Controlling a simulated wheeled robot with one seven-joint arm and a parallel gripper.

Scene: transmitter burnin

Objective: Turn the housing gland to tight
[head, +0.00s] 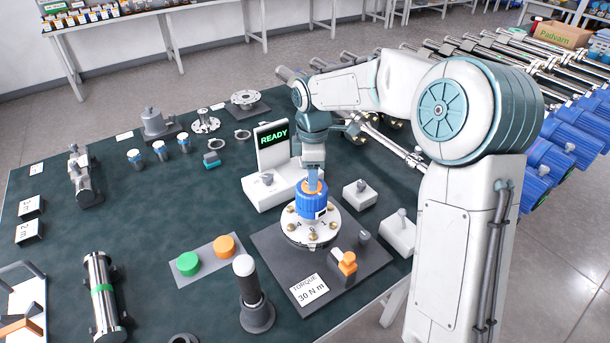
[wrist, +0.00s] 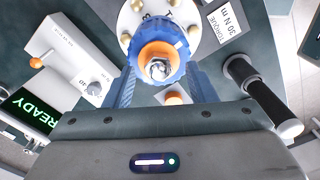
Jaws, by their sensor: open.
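A blue ribbed housing (head: 312,205) with an orange ring on top stands upright on a white round flange (head: 322,232) with several brass bolts. The wrist view shows the orange ring (wrist: 150,52) with a metal fitting in its middle, which may be the gland. My gripper (head: 313,180) points down directly above the housing. In the wrist view my gripper (wrist: 160,72) is open, its two blue fingers to either side of the orange top. I cannot tell whether they touch it. The housing's far side is hidden.
A display reading READY (head: 273,138) stands just behind. A "TORQUE 30 N m" card (head: 310,291) lies on the grey base plate. A black-handled post (head: 249,285), green button (head: 188,264) and orange button (head: 224,246) are at front left. Small grey blocks (head: 360,194) stand at right.

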